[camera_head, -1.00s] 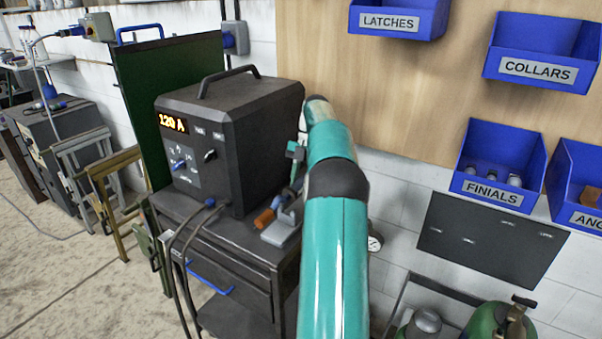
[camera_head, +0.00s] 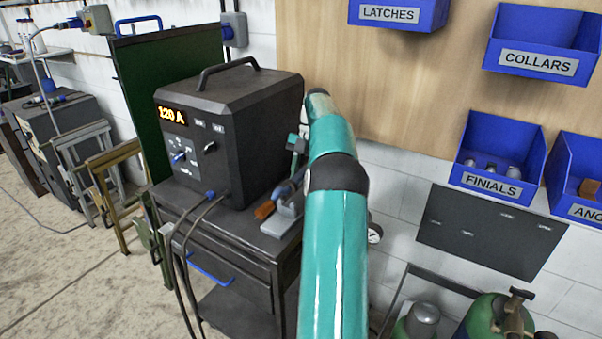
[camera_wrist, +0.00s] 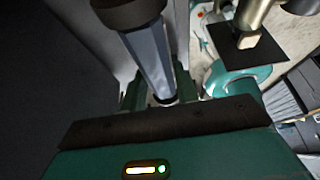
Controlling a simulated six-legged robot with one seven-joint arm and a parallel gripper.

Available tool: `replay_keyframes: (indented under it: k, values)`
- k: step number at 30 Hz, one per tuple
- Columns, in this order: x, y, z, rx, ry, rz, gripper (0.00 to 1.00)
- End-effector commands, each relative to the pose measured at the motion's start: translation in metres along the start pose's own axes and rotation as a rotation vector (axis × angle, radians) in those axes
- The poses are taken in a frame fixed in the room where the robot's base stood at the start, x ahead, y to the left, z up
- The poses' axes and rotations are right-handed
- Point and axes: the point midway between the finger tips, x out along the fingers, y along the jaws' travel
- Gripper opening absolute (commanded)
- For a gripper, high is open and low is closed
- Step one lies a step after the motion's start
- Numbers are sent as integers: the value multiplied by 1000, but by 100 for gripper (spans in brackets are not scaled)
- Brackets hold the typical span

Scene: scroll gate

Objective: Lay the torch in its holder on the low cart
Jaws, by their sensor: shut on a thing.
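The torch has a blue handle (camera_head: 284,190) and an orange-brown end (camera_head: 265,210), low over the cart's right side in the head view. In the wrist view the blue-grey handle (camera_wrist: 150,62) with a dark collar runs between the green fingers of my gripper (camera_wrist: 158,92), which is shut on it. In the head view my gripper (camera_head: 297,146) is mostly hidden behind my teal arm. A grey holder (camera_head: 281,226) stands on the low cart (camera_head: 240,243), directly by the orange-brown end. I cannot tell whether the torch touches it.
A black welding machine (camera_head: 230,130) reading 120 A fills most of the cart top, close left of the torch. Two cables hang at the cart's front. Blue bins (camera_head: 497,160) hang on the wall at right, above gas cylinders (camera_head: 495,318). The floor at left is open.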

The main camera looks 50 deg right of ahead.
Motion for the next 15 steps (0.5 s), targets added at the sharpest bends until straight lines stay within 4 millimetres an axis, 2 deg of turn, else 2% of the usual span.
replay_keyframes:
  k: [15]
  values:
    - [10,0,5,0,0,0,0]
